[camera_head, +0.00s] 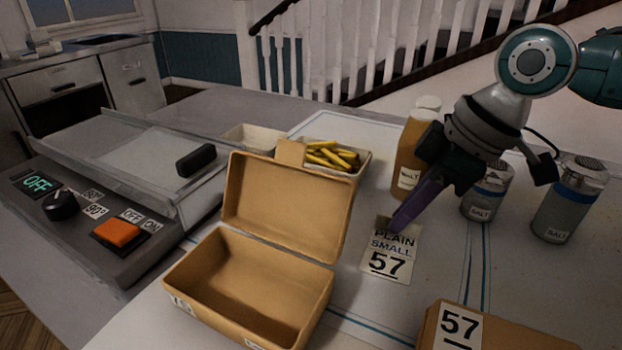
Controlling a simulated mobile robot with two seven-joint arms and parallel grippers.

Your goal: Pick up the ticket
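The ticket (388,268) is a pale card reading "PLAIN SMALL 57". It lies on the white counter, right of an open cardboard box. My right gripper (400,222) comes down from the upper right, its purple fingers pointing at the ticket's upper edge. The fingertips overlap the top of the card in this view. I cannot tell whether they touch it or how far apart the fingers are. My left gripper is not in view.
The open box (285,206) is empty. A closed box labelled 57 (505,335) is at the bottom right. A brown bottle (405,165) and two salt shakers (486,192) (570,200) stand near my gripper. A tray of chips (335,158) is behind. A fryer (110,225) is left.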

